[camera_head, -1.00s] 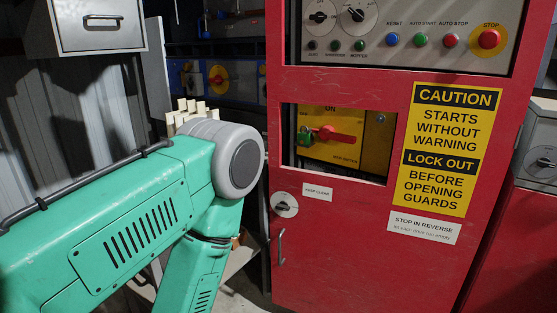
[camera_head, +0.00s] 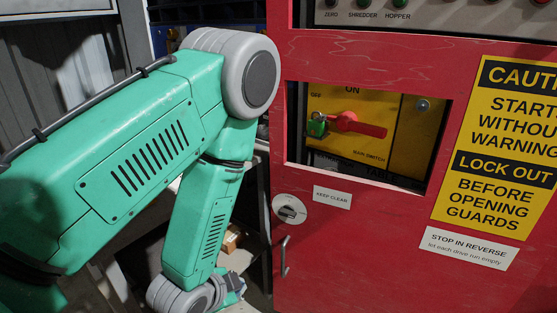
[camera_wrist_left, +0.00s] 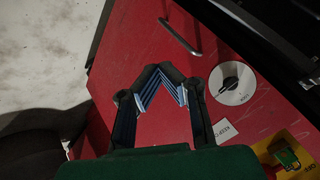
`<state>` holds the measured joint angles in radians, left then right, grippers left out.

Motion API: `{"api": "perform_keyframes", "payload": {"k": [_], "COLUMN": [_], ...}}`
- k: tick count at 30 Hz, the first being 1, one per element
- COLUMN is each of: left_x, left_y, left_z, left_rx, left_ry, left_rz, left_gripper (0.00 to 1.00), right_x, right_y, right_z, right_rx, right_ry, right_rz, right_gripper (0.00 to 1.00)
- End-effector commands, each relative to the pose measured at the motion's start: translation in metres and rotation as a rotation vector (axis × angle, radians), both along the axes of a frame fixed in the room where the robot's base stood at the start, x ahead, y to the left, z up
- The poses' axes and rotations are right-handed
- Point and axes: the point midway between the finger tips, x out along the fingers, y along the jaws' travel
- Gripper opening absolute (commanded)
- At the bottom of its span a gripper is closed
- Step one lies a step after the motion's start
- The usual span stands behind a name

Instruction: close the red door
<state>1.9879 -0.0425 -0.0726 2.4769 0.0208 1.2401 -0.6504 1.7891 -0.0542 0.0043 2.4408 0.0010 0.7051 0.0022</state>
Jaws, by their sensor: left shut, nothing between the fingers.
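The red door (camera_head: 380,240) fills the right of the head view. It has a window opening, a bar handle (camera_head: 284,256) and a round grey knob (camera_head: 289,209) near its left edge. In the left wrist view the red door (camera_wrist_left: 130,60) lies behind my left gripper (camera_wrist_left: 162,72), which is shut and empty. The handle (camera_wrist_left: 180,36) and knob (camera_wrist_left: 232,84) are above and right of the fingers there. I cannot tell whether the fingers touch the door, or how far it stands open.
Through the window show a yellow panel (camera_head: 408,137) with a red switch handle (camera_head: 358,125) and a green padlock (camera_head: 317,126). A control panel (camera_head: 440,14) is above. A dark shelf frame (camera_head: 258,215) stands left of the door. Pale floor (camera_wrist_left: 50,50) shows in the wrist view.

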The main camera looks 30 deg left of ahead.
Motion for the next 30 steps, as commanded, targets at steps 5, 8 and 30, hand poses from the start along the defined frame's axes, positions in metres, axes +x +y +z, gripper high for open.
{"api": "perform_keyframes", "payload": {"k": [5, 8, 30], "left_x": [0.048, 0.07, 0.147], "left_y": [0.015, 0.022, 0.041], "left_z": [0.056, 0.099, 0.187], "left_rx": [0.233, 0.413, 0.823], "left_ry": [-0.257, -0.414, -0.688], "left_rz": [-0.155, -0.231, -0.309], "left_gripper": [0.0, 0.0, 0.0], "right_x": [0.0, 0.0, 0.0], "right_y": [0.0, 0.0, 0.0], "right_z": [-0.01, -0.016, -0.058], "right_rx": [0.0, 0.0, 0.0], "right_ry": [0.0, 0.0, 0.0], "right_rz": [0.0, 0.001, 0.001], "right_gripper": [0.4, 0.4, 0.4]}}
